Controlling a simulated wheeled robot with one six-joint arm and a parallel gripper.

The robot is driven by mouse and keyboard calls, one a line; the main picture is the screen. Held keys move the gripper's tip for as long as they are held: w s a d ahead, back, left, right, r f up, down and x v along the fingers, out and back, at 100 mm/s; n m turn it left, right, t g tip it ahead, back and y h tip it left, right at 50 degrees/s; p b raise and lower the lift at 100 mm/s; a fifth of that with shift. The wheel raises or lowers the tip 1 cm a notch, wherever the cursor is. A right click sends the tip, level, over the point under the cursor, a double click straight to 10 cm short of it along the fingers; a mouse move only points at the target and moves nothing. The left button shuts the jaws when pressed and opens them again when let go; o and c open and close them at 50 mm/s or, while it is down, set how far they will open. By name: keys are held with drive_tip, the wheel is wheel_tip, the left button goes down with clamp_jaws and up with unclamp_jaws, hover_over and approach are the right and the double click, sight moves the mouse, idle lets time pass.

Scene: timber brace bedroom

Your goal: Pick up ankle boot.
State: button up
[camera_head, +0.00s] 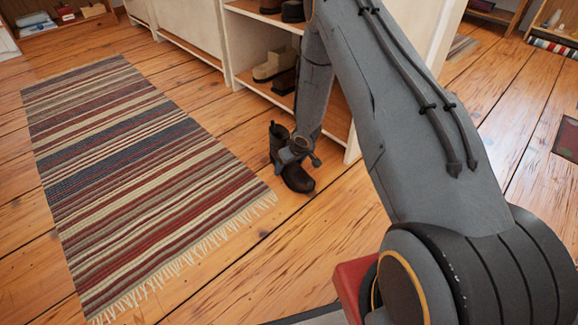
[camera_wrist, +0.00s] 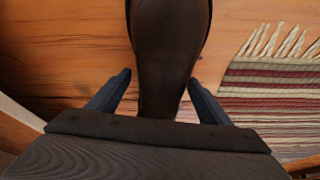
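The ankle boot (camera_head: 299,181) is dark brown and stands upright on the wooden floor, beside the open shelf and near the corner of the rug. My gripper (camera_head: 297,152) is at the boot and hides its middle in the head view. In the wrist view the boot (camera_wrist: 168,45) runs down between the two fingers of my gripper (camera_wrist: 159,78). The fingers are spread, one on each side, with a gap of floor showing between each finger and the boot. The boot's lower part in that view is hidden behind the gripper body.
A striped fringed rug (camera_head: 130,150) lies left of the boot; its fringe also shows in the wrist view (camera_wrist: 270,85). A white shelf unit (camera_head: 240,45) with shoes (camera_head: 272,68) on it stands just behind the boot. The floor (camera_head: 240,265) in front is clear.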

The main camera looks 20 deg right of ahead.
drive_tip(key=c, duration=1.1)
drive_tip(key=shift+r, duration=0.1)
drive_tip(key=shift+c, duration=0.2)
